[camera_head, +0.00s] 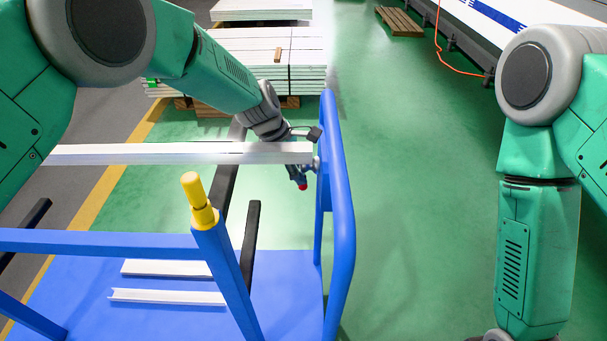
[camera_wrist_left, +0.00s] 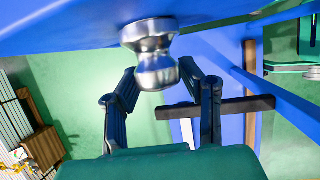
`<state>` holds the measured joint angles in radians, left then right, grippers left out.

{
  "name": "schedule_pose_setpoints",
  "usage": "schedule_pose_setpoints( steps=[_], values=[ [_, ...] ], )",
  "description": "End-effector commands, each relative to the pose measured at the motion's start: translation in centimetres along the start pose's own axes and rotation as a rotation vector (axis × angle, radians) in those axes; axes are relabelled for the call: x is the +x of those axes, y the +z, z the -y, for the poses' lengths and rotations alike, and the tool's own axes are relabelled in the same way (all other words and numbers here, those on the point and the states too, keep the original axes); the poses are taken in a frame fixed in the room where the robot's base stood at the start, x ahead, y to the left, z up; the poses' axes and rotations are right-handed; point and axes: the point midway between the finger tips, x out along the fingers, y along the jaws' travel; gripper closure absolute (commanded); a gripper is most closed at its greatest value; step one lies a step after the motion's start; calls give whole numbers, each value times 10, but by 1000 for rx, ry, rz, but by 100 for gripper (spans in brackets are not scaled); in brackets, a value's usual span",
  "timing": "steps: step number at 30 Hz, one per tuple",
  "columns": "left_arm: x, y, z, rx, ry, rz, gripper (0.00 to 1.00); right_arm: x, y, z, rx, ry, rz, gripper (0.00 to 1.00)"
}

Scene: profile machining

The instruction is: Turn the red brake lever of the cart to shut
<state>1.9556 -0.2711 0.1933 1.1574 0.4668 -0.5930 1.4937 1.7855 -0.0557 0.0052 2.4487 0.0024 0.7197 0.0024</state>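The blue cart (camera_head: 342,220) stands in the middle of the head view. A small red tip (camera_head: 303,187) shows below the end of a white profile, close to the cart's upright; I cannot tell whether it is the brake lever. My left gripper (camera_head: 297,172) is there too, partly hidden behind the profile. A shiny metal knob (camera_wrist_left: 152,55) on the blue cart frame is just beyond the fingertips. No red lever shows in that view. My right gripper is out of view.
A white profile (camera_head: 190,153) lies across the cart's dark bars, near my left forearm. A yellow-capped post (camera_head: 197,200) stands in front. More white profiles (camera_head: 168,296) lie on the cart's deck. Green floor (camera_head: 420,200) right of the cart is clear.

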Motion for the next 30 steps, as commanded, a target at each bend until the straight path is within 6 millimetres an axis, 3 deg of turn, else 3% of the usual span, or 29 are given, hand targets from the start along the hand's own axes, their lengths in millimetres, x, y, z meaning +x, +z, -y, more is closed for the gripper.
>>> schedule_pose_setpoints(
  steps=[6, 12, 18, 30],
  values=[
    [-50, 0, -2, 0, 4, 0, 66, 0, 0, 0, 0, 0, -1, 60],
    [-82, 1, -2, 0, 2, 0, 66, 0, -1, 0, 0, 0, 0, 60],
    [-95, 1, -1, 1, 0, 0, 66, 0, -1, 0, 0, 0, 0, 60],
    [-99, 2, -2, 0, 0, 0, 66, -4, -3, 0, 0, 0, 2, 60]
  ],
)
